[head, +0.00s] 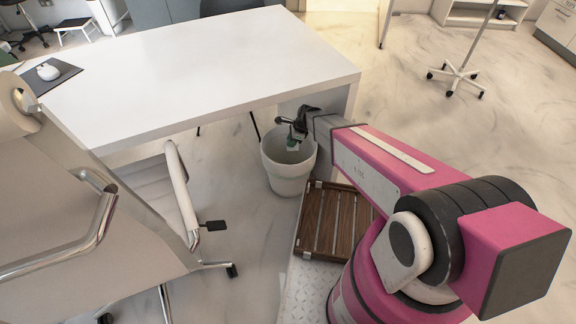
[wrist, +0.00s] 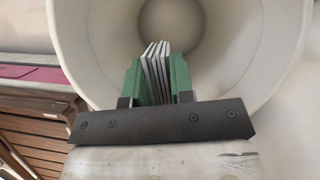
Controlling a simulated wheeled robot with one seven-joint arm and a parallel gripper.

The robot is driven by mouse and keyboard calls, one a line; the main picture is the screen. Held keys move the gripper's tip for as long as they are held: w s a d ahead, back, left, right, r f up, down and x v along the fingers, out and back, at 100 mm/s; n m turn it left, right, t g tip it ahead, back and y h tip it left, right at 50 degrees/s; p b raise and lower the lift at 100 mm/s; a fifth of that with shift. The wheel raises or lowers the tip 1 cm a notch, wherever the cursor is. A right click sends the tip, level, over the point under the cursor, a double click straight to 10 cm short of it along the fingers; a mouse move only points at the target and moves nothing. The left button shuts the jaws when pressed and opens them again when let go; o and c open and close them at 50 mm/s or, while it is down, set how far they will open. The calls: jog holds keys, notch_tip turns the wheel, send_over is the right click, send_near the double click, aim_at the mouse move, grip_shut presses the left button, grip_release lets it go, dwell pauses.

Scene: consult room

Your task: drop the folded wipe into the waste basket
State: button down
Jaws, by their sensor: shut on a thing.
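The white waste basket (head: 287,170) stands on the floor beside the right end of the white desk. In the wrist view its round rim and inner wall (wrist: 95,45) surround my gripper's fingers, and its bottom shows beyond them. My gripper (head: 292,131) is over the basket's opening. In the wrist view the gripper (wrist: 157,85) is shut on the folded wipe (wrist: 156,62), a stack of thin pale layers between two green finger pads. The wipe points down into the basket. In the head view the wipe is too small to make out clearly.
The white desk (head: 200,62) rises just behind and left of the basket. A brown slatted wooden panel (head: 335,222) lies at my base, close to the basket's right. A white chair (head: 178,195) with metal arms stands at left. Open floor (head: 420,120) lies at right.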

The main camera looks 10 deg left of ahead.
jog(key=c, duration=0.9)
grip_release()
jog(key=v, duration=1)
jog(key=shift+r, duration=0.4)
jog(key=shift+d, duration=0.15)
